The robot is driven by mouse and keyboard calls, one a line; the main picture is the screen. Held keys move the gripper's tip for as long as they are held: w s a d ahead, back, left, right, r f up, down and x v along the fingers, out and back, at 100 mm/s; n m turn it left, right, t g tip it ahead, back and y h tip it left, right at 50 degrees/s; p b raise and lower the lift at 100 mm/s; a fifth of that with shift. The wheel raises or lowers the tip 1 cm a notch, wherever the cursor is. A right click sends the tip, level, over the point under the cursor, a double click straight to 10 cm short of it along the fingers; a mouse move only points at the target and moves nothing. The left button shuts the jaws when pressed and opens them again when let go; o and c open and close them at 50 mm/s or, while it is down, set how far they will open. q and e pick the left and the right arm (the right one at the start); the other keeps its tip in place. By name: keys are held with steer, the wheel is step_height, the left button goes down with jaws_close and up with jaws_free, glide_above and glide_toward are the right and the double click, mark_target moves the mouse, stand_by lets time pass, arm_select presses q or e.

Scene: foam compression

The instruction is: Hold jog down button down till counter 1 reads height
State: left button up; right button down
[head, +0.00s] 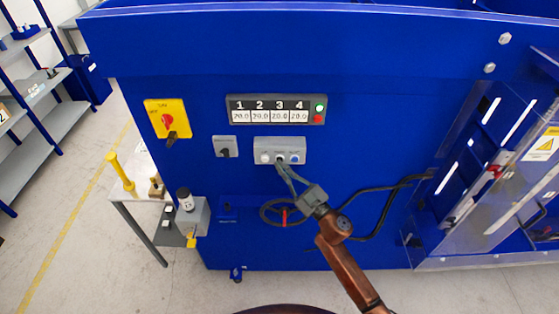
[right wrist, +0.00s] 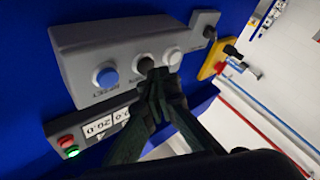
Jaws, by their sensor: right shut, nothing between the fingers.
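The grey button box (head: 279,143) is on the blue machine front, with a white button (head: 265,157), a dark middle button and a blue button (head: 295,158) in a row. Their labels are too small to read. My right gripper (head: 281,163) is shut and empty, its tips at the middle button. In the right wrist view the fingertips (right wrist: 158,78) are at or just beside the dark button (right wrist: 146,66); I cannot tell whether they press it. The counter panel (head: 276,103) is above; counter 1 (head: 240,116) seems to read 20.0 or 70.0, blurred. My left gripper is out of view.
A yellow plate with a red rotary switch (head: 167,120) and a grey selector box (head: 225,146) are to the left. A handwheel (head: 284,212) and black cables are below. Green and red lamps (head: 319,112) are beside the counters. Shelves stand far left.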

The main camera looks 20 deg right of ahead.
steer(key=shift+w+d, duration=0.15)
steer(key=shift+w, duration=0.3)
stand_by(4.4)
steer(key=shift+s, duration=0.15)
stand_by(1.7)
steer(key=shift+s+a+p, duration=0.25)
steer(key=shift+s+p, duration=0.15)
steer(key=shift+s, duration=0.3)
steer(key=shift+s+a+p, duration=0.25)
steer(key=shift+s, duration=0.55)
steer(key=shift+s+a+p, duration=0.2)
steer(key=shift+s+p, duration=0.05)
steer(key=shift+s, duration=0.55)
steer(key=shift+s+a+p, duration=0.25)
steer(key=shift+s, duration=0.55)
